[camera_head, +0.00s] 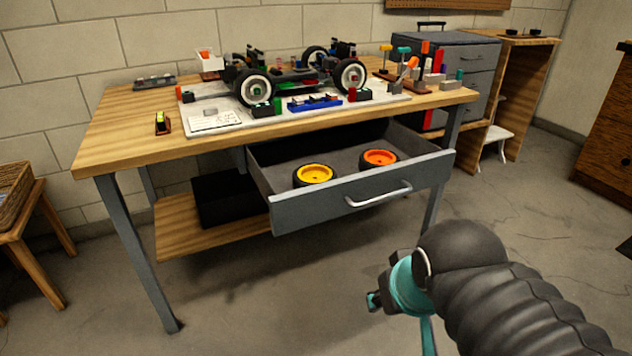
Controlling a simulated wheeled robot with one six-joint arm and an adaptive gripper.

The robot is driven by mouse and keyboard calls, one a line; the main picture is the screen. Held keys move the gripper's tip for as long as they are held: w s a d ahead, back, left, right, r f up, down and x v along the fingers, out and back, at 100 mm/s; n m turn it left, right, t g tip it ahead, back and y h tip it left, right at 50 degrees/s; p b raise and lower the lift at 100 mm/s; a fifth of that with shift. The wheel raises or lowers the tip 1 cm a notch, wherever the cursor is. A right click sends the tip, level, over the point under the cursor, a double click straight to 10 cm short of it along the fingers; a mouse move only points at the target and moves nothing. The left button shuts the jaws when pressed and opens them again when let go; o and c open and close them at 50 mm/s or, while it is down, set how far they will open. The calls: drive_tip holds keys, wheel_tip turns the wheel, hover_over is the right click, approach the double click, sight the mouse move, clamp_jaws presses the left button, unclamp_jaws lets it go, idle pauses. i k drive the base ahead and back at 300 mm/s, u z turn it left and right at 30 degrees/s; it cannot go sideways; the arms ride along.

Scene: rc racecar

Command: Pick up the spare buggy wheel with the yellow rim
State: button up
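The spare wheel with the yellow rim (315,174) lies flat in the open drawer (345,204) under the workbench, rim facing up. A similar wheel with an orange rim (379,158) lies to its right, with a gap between them. Both have black tires. My gripper (374,301) is at the lower right, in front of the drawer and apart from it and both wheels. It is small in view and partly hidden by my arm, so I cannot tell whether its fingers are open or shut.
The workbench (125,135) carries a buggy chassis with white-rimmed wheels (254,88), a screwdriver rack (410,75) and small parts. The drawer front has a metal handle (379,195). A dark box (228,200) sits on the lower shelf. The floor before the bench is clear.

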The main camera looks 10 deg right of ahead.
sight(309, 174)
drive_tip(key=k, duration=1.1)
drive_tip(key=z, duration=0.85)
drive_tip(key=i, duration=0.95)
drive_tip(key=u, duration=0.8)
drive_tip(key=i, duration=0.6)
drive_tip(key=u, duration=0.65)
